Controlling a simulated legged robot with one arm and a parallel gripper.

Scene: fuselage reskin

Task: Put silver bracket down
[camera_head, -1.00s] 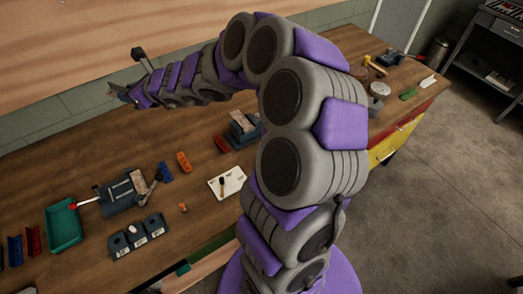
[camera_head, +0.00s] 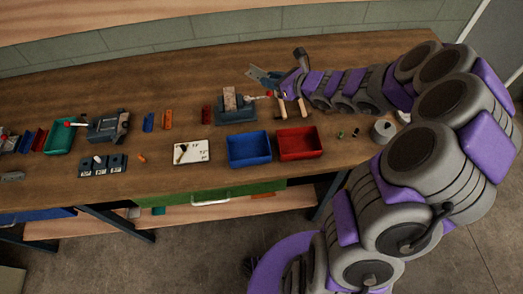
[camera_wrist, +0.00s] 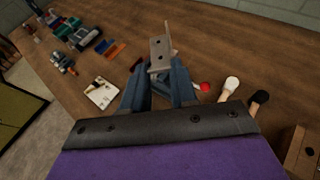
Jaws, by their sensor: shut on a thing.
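My gripper (camera_wrist: 158,82) is shut on the silver bracket (camera_wrist: 160,52), a small grey L-shaped plate with holes that sticks out past the fingertips in the wrist view. In the head view my gripper (camera_head: 272,76) is above the back of the workbench, just right of and above a grey vise (camera_head: 236,115) with a pale block upright in its jaws. In the wrist view the fingers hide most of what lies below the bracket.
A blue bin (camera_head: 249,150) and a red bin (camera_head: 298,143) stand at the bench front. A white card (camera_head: 191,152), a second vise (camera_head: 107,127) and a green tray (camera_head: 60,138) are farther left. Hammers (camera_head: 292,105) lie near my gripper. Bare wood shows behind the vises.

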